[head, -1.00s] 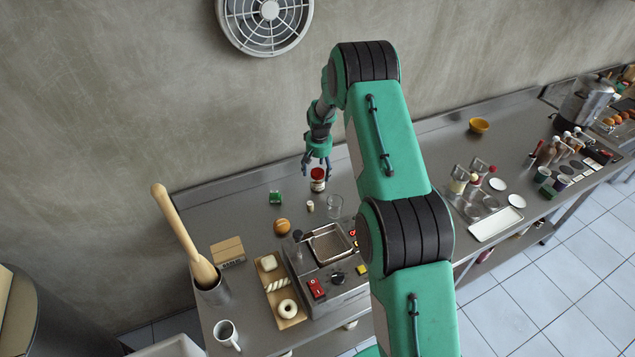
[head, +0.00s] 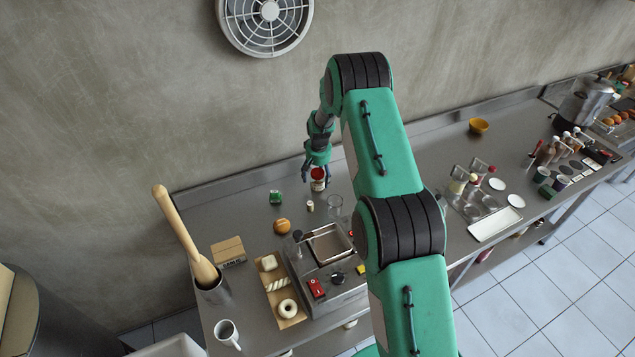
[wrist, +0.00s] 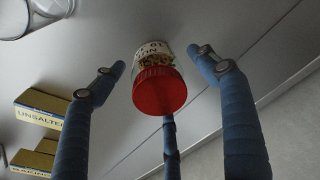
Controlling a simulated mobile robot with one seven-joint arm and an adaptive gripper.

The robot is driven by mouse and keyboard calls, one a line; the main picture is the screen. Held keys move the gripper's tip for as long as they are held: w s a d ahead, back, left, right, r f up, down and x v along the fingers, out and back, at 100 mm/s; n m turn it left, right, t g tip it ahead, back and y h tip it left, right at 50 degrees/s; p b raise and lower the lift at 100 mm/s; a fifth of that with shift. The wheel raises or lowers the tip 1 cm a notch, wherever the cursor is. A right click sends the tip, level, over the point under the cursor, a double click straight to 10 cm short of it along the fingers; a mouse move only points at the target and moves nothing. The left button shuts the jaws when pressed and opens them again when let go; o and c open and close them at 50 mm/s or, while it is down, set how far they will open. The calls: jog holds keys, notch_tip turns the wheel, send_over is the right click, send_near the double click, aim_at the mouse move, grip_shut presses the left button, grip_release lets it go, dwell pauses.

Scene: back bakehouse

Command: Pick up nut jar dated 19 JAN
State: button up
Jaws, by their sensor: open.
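A jar with a red lid (head: 318,185) stands upright on the steel counter near the wall. The wrist view shows its red lid (wrist: 158,92), brown nut-like contents and a white label. The label is only partly visible, and I cannot read its full date. My gripper (head: 316,179) is right at the jar, pointing down. In the wrist view its blue fingers (wrist: 162,62) are spread open, one on each side of the jar and a third behind the lid. Gaps show between the side fingers and the jar.
A clear glass (head: 335,204), a small pale-topped item (head: 310,206), a green item (head: 276,197) and a round brown item (head: 282,226) stand near the jar. A machine with a tray (head: 328,243) is in front. The wall (head: 230,160) rises behind the counter.

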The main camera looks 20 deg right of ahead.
aim_at(317, 181)
jog(key=shift+w+f, duration=0.2)
jog(key=shift+f, duration=1.5)
jog(key=c, duration=1.3)
jog(key=shift+r+b, duration=0.35)
jog(key=shift+r, duration=4.7)
jog(key=shift+c, duration=0.2)
